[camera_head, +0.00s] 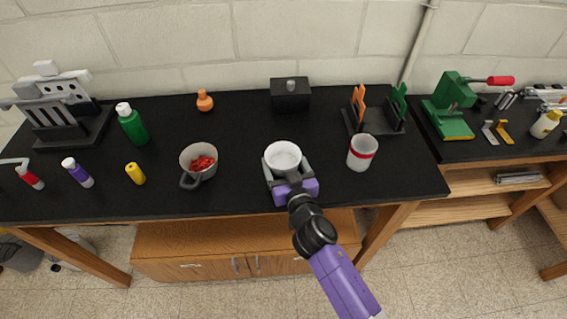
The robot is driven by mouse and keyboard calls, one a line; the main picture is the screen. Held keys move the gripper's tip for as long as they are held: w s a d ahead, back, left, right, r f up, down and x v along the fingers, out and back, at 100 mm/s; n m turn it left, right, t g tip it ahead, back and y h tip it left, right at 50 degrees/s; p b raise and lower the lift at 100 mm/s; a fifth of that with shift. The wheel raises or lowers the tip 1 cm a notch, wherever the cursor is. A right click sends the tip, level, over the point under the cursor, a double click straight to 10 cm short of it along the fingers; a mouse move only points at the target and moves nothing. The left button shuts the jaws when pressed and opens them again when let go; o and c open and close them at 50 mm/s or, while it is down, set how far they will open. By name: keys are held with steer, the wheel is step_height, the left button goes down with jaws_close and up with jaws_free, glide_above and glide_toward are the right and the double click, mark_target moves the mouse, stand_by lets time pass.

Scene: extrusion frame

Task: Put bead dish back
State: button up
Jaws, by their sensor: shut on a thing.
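The bead dish, which I take to be the small white round dish (283,155), is at the middle of the black bench. My gripper (284,168) reaches in from the front, with its grey fingers on both sides of the dish. It is shut on the dish, which looks upright. I cannot tell whether the dish touches the bench top or is held just above it. The inside of the dish looks white and empty.
On the black bench (240,120), a grey pot (186,165) with red pieces stands left and a red-banded white cup (362,152) right. Behind are a black box (290,95) and an orange bottle (204,101). Several bottles stand at left. Bench between pot and dish is clear.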

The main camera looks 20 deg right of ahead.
steer(key=shift+f+b, duration=0.25)
steer(key=shift+b, duration=0.1)
steer(key=o, duration=1.4)
steer(key=shift+c, duration=0.2)
steer(key=shift+r, duration=0.1)
steer(key=shift+r+p, duration=0.15)
steer(key=shift+p, duration=0.45)
steer(key=b+v, duration=0.1)
steer(key=v, duration=0.2)
steer(key=b+v, duration=0.1)
steer(key=v, duration=0.2)
steer(key=shift+s+d, duration=0.1)
steer(key=shift+s, duration=0.8)
steer(key=shift+r, duration=0.1)
